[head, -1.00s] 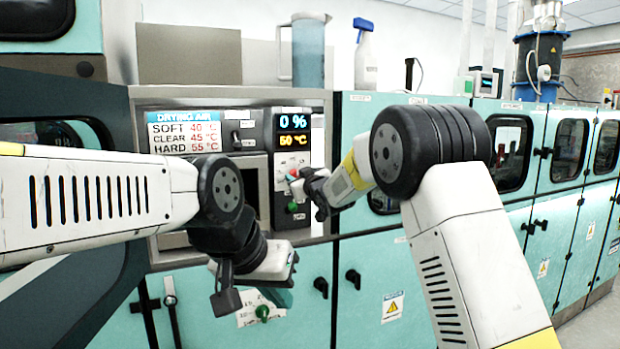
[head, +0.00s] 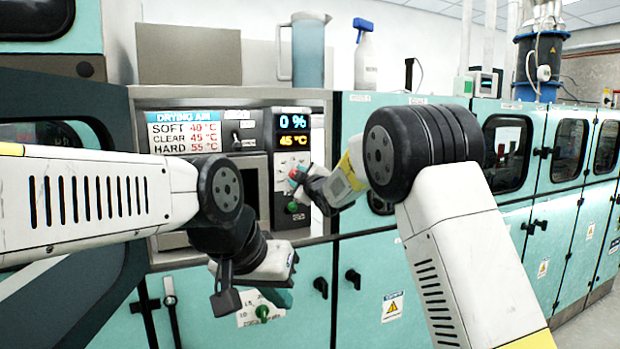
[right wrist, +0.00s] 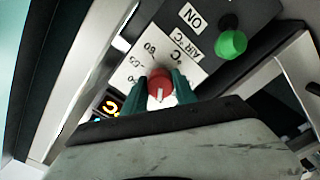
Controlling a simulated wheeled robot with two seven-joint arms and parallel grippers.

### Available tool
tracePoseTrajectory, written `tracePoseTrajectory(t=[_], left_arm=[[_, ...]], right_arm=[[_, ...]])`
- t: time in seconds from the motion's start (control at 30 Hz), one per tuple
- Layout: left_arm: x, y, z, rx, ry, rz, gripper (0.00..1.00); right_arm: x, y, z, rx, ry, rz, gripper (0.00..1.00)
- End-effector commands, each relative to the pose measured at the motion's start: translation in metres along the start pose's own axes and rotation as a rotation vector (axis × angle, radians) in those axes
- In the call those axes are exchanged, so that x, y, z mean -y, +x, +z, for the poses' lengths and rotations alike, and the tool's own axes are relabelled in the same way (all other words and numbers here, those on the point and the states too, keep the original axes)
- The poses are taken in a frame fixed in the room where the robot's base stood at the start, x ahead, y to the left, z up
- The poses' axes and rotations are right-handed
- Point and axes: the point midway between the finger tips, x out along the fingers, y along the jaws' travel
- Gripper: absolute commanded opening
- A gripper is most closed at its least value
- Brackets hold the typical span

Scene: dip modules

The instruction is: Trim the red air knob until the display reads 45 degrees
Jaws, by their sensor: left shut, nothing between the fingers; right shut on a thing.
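The display (head: 294,139) on the dark control panel reads 45 °C in yellow, with 0 % in blue above it. The red air knob (right wrist: 159,85) sits between the two green fingertips of my right gripper (right wrist: 160,92) in the right wrist view, over a white dial plate marked in °C. In the head view the red knob (head: 294,174) is partly hidden by my right gripper (head: 298,182), which is shut on it. My left gripper (head: 275,290) is shut and empty, low in front of the teal cabinet doors.
A drying air sign (head: 184,131) lists soft 40, clear 45 and hard 55 °C. A green button (right wrist: 231,42) sits beside the dial plate. A jug (head: 307,50) and a spray bottle (head: 364,55) stand on top of the machine.

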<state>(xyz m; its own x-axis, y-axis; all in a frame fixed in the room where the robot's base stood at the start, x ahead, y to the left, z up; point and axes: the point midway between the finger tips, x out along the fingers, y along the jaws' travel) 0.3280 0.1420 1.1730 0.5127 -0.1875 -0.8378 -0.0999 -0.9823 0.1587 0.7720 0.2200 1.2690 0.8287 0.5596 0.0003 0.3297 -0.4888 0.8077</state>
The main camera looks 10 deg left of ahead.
Motion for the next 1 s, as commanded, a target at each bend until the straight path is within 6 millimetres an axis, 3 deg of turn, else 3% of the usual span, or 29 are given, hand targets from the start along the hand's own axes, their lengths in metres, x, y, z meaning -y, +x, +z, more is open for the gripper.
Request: tracePoseTrajectory(t=[0.5, 0.53, 0.6, 1.0], left_arm=[[0.0000, 0.0000, 0.0000, 0.000, 0.000, 0.000, 0.00], [0.0000, 0.0000, 0.0000, 0.000, 0.000, 0.000, 0.00], [0.0000, 0.0000, 0.0000, 0.000, 0.000, 0.000, 0.00], [0.0000, 0.0000, 0.0000, 0.000, 0.000, 0.000, 0.00]], right_arm=[[0.0010, -0.0001, 0.0002, 0.001, -0.021, -0.002, 0.00], [0.0010, -0.0001, 0.0003, 0.001, -0.021, -0.002, 0.39], [0.0010, 0.0000, 0.0002, 0.001, -0.020, -0.002, 0.53], [-0.0005, -0.0049, -0.0004, 0.000, -0.019, 0.000, 0.55]])
